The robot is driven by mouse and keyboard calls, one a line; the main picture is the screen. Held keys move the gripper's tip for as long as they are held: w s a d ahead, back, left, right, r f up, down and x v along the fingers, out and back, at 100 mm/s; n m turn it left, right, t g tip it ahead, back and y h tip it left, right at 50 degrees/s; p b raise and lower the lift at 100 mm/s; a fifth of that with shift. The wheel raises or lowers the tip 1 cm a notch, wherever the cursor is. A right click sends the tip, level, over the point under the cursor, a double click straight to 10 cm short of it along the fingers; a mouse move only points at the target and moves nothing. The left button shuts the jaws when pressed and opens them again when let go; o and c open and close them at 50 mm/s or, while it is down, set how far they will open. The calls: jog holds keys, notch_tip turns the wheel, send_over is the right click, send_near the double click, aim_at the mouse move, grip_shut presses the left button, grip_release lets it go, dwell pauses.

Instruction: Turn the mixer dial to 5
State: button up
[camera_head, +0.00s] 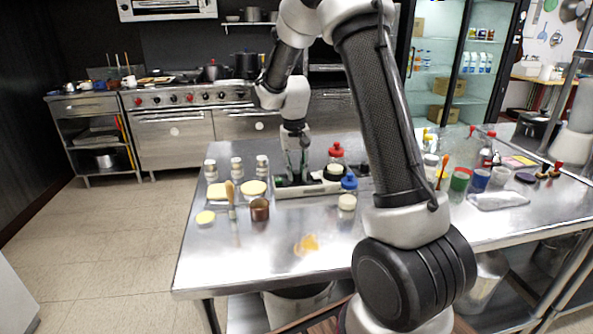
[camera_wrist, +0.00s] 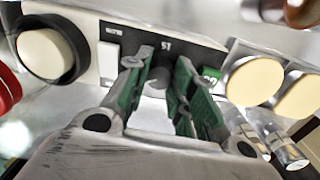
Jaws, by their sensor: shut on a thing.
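The mixer's control panel (camera_head: 318,190) lies low on the steel table in the head view. In the wrist view the pale panel (camera_wrist: 190,42) runs across the top. Its dark round dial (camera_wrist: 159,76) sits between my green-padded fingers. Small marks by the dial look like "51", perhaps inverted; the setting cannot be made out. My gripper (camera_wrist: 164,68) points down at the panel and is shut on the dial. It also shows in the head view (camera_head: 295,178), where the fingers hide the dial.
A red-capped bottle (camera_head: 336,152) and blue-capped bottle (camera_head: 349,183) are close right. The front table is mostly clear.

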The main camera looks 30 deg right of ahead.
aim_at(294, 172)
dwell(0.4)
jog(key=o, duration=1.1)
jog(key=shift+c, duration=0.2)
notch_tip(294, 172, up, 12)
jog(key=shift+a, duration=0.25)
jog(key=shift+w, duration=0.1)
jog(key=s+r+n+t, duration=0.2)
jog(key=s, duration=1.3)
jog(key=s+r+n+t, duration=0.1)
jog(key=s+r+t, duration=0.1)
jog(key=s, duration=1.3)
jog(key=shift+s+r+n+t+y, duration=0.3)
jog(key=shift+r+n, duration=0.1)
jog(key=shift+r, duration=0.25)
